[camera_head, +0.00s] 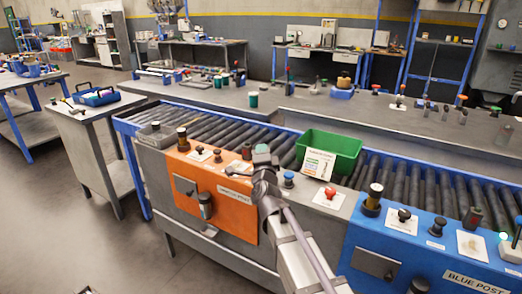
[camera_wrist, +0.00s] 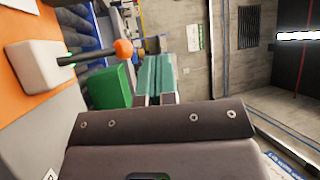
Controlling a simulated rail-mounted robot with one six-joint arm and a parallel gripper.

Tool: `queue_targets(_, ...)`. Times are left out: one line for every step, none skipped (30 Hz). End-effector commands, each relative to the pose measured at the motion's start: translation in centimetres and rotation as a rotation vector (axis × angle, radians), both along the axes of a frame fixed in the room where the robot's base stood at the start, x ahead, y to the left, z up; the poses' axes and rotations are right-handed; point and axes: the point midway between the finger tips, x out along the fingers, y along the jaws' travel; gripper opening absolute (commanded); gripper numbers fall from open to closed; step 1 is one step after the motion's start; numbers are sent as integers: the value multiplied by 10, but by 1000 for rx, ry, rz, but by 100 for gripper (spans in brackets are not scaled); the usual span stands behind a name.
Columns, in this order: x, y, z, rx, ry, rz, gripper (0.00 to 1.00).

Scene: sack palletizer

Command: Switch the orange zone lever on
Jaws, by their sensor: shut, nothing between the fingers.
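The orange post (camera_head: 220,205) is a panel on the front of the conveyor, at the left of the head view. In the wrist view a lever (camera_wrist: 123,47) with an orange ball knob and dark stem stands on a pale block (camera_wrist: 38,68) against an orange surface. I cannot pick out this lever in the head view, where my arm covers part of the post. My gripper (camera_head: 262,153) is above the right end of the post. In the wrist view its teal fingers (camera_wrist: 158,62) are together and empty, to the right of the knob and apart from it.
A green bin (camera_head: 330,148) with a sign in front stands on the roller conveyor (camera_head: 210,125). A red knob (camera_head: 330,192) and the blue post (camera_head: 425,240) are at the right. Several buttons and small cards line the orange post's top. A side table (camera_head: 90,108) is at the left.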

Motion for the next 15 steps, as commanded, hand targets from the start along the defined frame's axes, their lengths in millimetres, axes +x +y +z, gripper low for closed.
queue_targets(-9, -2, 12, 0, 0, 0, 0)
queue_targets(-14, -2, 16, -1, 0, -1, 0)
queue_targets(-21, -3, 22, -1, 0, -2, 0)
queue_targets(-27, -5, 27, -1, 0, -2, 0)
queue_targets(-33, -6, 31, 0, 0, -2, 0)
queue_targets(-42, -8, 38, 0, 0, -2, 0)
queue_targets(-48, -9, 42, 0, 0, -2, 0)
queue_targets(-54, -10, 46, 0, 0, -2, 0)
queue_targets(-62, -12, 52, 0, 0, -2, 0)
queue_targets(-68, -13, 56, 0, 0, -2, 0)
queue_targets(-73, -14, 59, 0, 0, -2, 0)
queue_targets(-79, -15, 63, -1, 0, -2, 0)
queue_targets(-83, -16, 66, -1, 0, -2, 0)
queue_targets(-86, -17, 68, -1, 0, -2, 0)
queue_targets(-90, -18, 69, -1, 0, -2, 0)
